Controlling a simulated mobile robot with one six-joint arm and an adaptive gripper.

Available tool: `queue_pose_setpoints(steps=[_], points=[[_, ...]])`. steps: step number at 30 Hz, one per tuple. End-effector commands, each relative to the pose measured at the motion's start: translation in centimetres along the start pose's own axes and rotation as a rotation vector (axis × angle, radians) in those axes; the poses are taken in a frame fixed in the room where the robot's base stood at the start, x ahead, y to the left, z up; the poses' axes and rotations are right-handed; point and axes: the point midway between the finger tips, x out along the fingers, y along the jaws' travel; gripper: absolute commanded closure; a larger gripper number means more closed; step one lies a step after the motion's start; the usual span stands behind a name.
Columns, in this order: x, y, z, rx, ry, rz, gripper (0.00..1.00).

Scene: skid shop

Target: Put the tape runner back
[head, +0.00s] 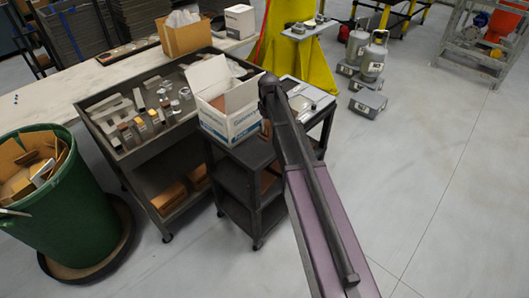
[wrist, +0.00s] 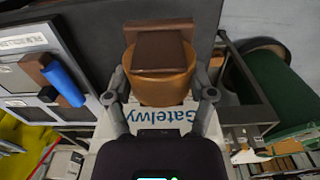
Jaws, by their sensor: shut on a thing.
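The tape runner (wrist: 162,88) looks like a tan-orange roll with a dark brown block at its far end. In the wrist view my gripper (wrist: 160,80) has one finger on each side of the roll and is shut on it. The held roll appears in front of the white lettered box (wrist: 150,112) and a dark cart surface (wrist: 100,38); the gap between them is hard to judge. In the head view my arm hides my gripper and most of what it holds, near the open white box (head: 228,100) on the small black cart (head: 252,150).
A grey tray (head: 310,98) lies on the small cart; in the wrist view a blue cylinder (wrist: 64,82) shows on it. A dark cart (head: 155,155) of small blocks and a green bin (head: 60,205) stand left. A yellow stand (head: 300,55) stands behind.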

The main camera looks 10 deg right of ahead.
Motion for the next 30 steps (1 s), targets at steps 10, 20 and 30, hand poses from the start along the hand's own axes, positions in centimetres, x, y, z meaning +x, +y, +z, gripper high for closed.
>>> queue_pose_setpoints(steps=[10, 20, 30], points=[[4.2, -10.6, 0.3, -0.018, 0.017, 0.000, 0.86], [5.2, -14.2, 0.4, -0.019, 0.023, -0.001, 0.86], [5.1, -14.1, 0.3, -0.020, 0.023, -0.001, 0.86]])
